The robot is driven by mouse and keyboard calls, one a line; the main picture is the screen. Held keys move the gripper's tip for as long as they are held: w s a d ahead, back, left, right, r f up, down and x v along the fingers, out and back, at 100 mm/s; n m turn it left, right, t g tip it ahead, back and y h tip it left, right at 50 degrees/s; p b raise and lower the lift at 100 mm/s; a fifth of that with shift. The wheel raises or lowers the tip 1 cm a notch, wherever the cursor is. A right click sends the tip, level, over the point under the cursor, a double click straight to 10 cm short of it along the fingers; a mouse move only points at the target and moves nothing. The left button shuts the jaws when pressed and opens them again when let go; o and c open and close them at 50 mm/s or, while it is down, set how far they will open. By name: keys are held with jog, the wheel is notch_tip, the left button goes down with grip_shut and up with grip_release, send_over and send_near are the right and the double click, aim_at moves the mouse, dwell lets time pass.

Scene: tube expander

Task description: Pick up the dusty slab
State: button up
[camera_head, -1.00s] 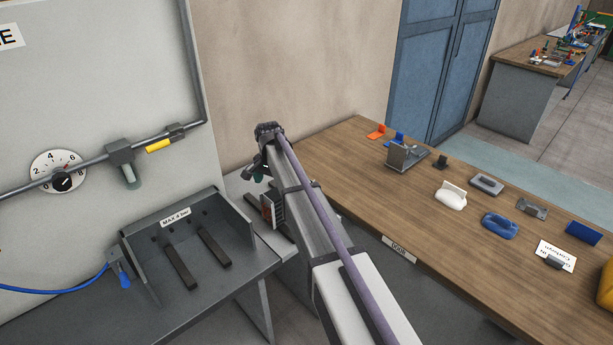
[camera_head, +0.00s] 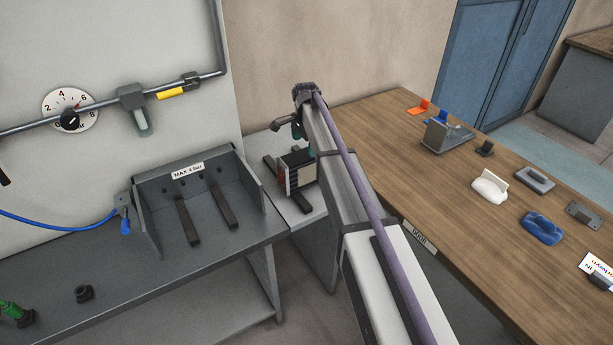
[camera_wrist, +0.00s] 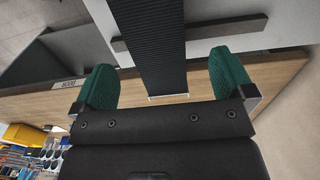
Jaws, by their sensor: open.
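A dark block with a ribbed black face and a reddish edge (camera_head: 300,172) stands on the small grey side stand, partly hidden by my arm; it is the likely slab, though I cannot make out dust. In the wrist view a dark ribbed slab (camera_wrist: 158,45) runs between my green fingers, with a gap on each side. My gripper (camera_wrist: 163,70) is open and empty. In the head view only part of my gripper (camera_head: 297,128) shows, at the arm's far end above the block.
A grey bench with an open-fronted tray (camera_head: 160,235) marked "MAX 4 bar" is at left, below a pressure gauge (camera_head: 70,110). A wooden table (camera_head: 460,220) at right holds several small parts, including a white one (camera_head: 490,186) and a blue one (camera_head: 541,228). A wall stands behind.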

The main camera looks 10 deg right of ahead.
aim_at(307, 152)
jog(key=shift+f, duration=0.1)
jog(key=f+b, duration=0.5)
jog(key=shift+d+f, duration=0.2)
jog(key=shift+s+r, duration=0.1)
jog(key=shift+r, duration=0.1)
grip_shut()
dwell(0.5)
